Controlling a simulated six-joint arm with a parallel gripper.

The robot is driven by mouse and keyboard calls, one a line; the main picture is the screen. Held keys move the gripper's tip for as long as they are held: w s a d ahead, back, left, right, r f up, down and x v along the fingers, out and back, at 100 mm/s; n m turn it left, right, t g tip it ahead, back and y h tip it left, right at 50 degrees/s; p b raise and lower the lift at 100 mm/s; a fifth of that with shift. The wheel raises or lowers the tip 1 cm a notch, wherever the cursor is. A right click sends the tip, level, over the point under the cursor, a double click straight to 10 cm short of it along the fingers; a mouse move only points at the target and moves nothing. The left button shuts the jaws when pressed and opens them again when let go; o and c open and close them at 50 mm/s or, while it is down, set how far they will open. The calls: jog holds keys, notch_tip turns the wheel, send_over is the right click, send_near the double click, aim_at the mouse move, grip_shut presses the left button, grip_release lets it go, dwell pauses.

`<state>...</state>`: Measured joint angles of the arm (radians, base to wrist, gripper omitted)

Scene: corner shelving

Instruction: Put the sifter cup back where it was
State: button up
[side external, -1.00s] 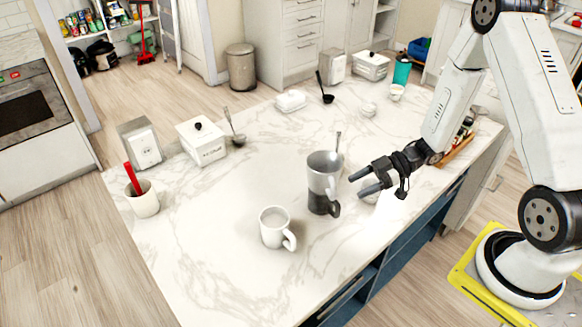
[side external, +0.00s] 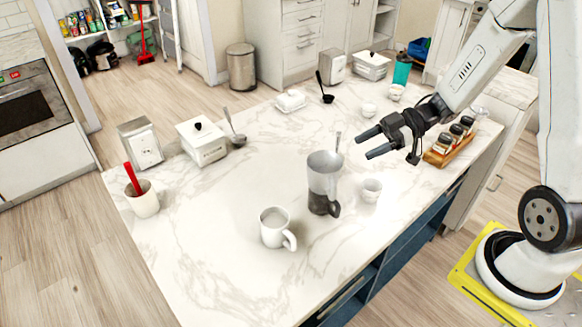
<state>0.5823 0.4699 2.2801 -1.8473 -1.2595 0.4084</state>
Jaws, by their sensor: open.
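A tall grey cup with a dark lower part and dark handle (side external: 322,178) stands upright on the white marble counter (side external: 225,270). It looks like the sifter cup. A spoon handle (side external: 337,142) shows just behind its rim; where the spoon rests is hidden. My gripper (side external: 373,144) is open and empty, above the counter to the upper right of the cup and apart from it. Its fingers point left.
A white mug (side external: 274,229) stands left of the grey cup, and a small white cup (side external: 371,190) to its right. A wooden rack of jars (side external: 449,151) sits near the right edge. White canisters (side external: 202,142) and a red-handled utensil cup (side external: 143,201) stand left. The front-left counter is clear.

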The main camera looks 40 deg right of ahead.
jog(key=w+d+m+t+h, duration=0.3)
jog(key=w+d+m+h, duration=0.3)
jog(key=w+m+h, duration=0.6)
jog(key=s+a+m+g, duration=0.2)
jog(key=a+g, duration=0.1)
jog(key=s+a+m+g, duration=0.2)
jog(key=s+a+g, duration=0.1)
jog(key=a, duration=0.1)
jog(key=s+a+m+g, duration=0.2)
jog(key=a, duration=0.2)
jog(key=shift+s+a+g, duration=0.2)
jog(key=shift+a+g, duration=0.05)
jog(key=shift+g, duration=0.15)
send_over(332, 178)
jog(key=shift+f, duration=2.25)
jog(key=shift+f, duration=0.1)
jog(key=shift+f, duration=1.2)
